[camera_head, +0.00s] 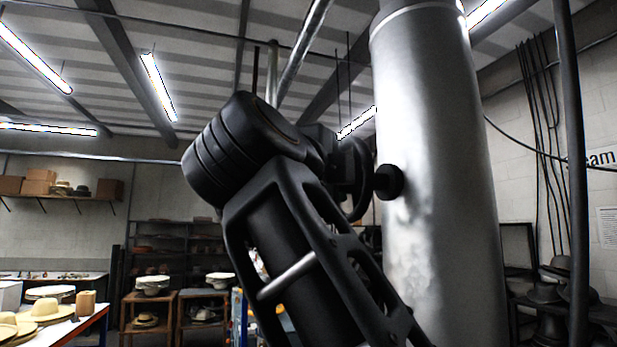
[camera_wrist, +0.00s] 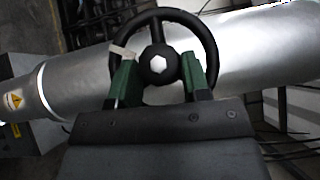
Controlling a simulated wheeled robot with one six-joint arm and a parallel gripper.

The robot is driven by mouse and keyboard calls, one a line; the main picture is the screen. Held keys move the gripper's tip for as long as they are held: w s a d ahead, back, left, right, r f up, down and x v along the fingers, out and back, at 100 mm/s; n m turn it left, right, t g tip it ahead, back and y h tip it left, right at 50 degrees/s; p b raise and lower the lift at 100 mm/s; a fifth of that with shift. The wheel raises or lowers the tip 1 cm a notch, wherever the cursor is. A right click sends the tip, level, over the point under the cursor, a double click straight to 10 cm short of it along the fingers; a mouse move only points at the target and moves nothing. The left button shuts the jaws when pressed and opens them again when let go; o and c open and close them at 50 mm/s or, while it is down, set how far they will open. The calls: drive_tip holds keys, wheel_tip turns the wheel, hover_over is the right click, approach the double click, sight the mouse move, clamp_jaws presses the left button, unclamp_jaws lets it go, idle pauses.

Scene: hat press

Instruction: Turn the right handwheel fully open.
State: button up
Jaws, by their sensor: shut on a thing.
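A black handwheel (camera_wrist: 207,42) with a round hub and a pale hex nut fills the middle of the wrist view, in front of a silver pipe. In the head view its rim (camera_head: 364,200) shows edge-on beside the upright pipe, partly hidden by my arm. My gripper (camera_wrist: 160,80) has green-padded fingers, one on each side of the hub, and is shut on the handwheel. Exactly where the pads touch is hard to tell. A small pale tab (camera_wrist: 122,51) shows at the left finger. In the head view the fingers are mostly hidden. No second handwheel is visible.
The large silver pipe (camera_head: 435,150) stands right behind the wheel. A thin dark pipe (camera_head: 572,150) runs upright at the right. A table with hats (camera_head: 45,310) and low wooden stands (camera_head: 150,300) are farther back at the left.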

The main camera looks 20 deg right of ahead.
drive_tip(key=o, duration=0.8)
drive_tip(key=shift+d, duration=0.2)
drive_tip(key=shift+c, duration=0.2)
drive_tip(key=shift+o, duration=0.8)
drive_tip(key=shift+a, duration=0.15)
drive_tip(key=v, duration=1.3)
drive_tip(key=shift+s+a, duration=0.25)
drive_tip(key=shift+a, duration=0.05)
